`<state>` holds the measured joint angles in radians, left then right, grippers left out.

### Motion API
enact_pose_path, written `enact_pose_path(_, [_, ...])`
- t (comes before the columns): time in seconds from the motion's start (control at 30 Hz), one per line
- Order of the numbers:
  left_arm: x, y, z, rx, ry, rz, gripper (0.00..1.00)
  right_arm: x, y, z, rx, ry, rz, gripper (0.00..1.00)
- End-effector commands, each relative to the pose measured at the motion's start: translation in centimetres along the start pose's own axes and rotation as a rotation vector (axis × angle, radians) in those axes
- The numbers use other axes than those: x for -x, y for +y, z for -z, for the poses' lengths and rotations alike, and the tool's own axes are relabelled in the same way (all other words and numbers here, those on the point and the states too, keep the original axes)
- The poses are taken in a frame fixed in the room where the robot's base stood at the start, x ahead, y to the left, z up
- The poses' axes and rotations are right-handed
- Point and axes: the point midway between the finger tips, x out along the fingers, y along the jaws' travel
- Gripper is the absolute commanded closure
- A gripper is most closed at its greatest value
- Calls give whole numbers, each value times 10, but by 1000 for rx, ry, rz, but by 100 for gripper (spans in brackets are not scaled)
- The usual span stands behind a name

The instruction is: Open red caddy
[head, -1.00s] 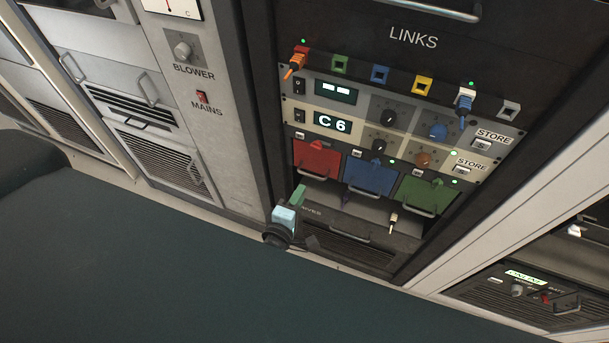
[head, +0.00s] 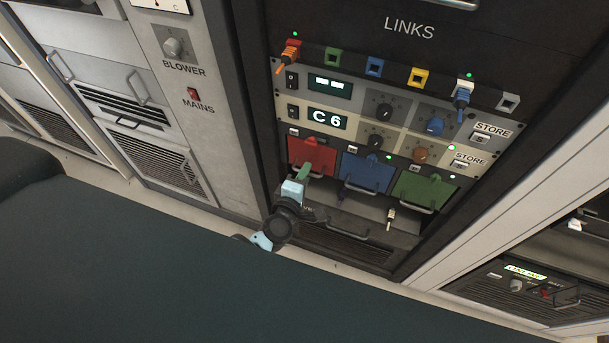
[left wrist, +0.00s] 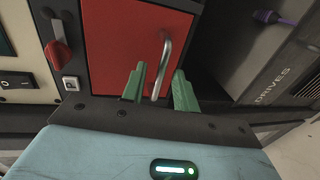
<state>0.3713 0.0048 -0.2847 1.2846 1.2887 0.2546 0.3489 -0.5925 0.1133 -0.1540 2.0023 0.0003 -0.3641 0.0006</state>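The red caddy (head: 312,152) sits in the rack at the left of a row of three, left of the blue caddy (head: 366,173) and the green caddy (head: 423,188). In the left wrist view the red caddy's front (left wrist: 118,45) fills the upper middle, with a metal bar handle (left wrist: 162,66) on it. My left gripper (head: 304,172) is at the lower part of the red caddy. In the left wrist view its green fingers (left wrist: 158,85) are apart, one on each side of the handle's lower end. My right gripper is not in view.
A red lever knob (left wrist: 58,54) and a small switch (left wrist: 70,84) are left of the caddy in the wrist view. A drawer (head: 345,228) lies below the caddies. A purple-tipped plug (left wrist: 270,17) shows at the wrist view's upper right.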

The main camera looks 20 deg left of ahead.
Motion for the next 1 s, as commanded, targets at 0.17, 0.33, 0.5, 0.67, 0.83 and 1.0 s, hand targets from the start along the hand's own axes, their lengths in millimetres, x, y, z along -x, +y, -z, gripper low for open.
enact_pose_path(0.17, [0, 0, 0, 0, 0, 0, 83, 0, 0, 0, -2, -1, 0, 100])
enact_pose_path(0.33, [0, 0, 0, 0, 0, 0, 100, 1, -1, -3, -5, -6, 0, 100])
enact_pose_path(0.5, [0, 0, 0, 0, 0, 0, 100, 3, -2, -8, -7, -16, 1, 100])
enact_pose_path(0.67, [4, -1, 0, 0, 0, 1, 100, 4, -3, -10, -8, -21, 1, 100])
enact_pose_path(0.83, [28, -6, 0, -1, 0, 2, 100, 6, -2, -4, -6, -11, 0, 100])
enact_pose_path(1.0, [63, -13, 0, -1, -1, 3, 100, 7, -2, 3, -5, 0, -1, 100])
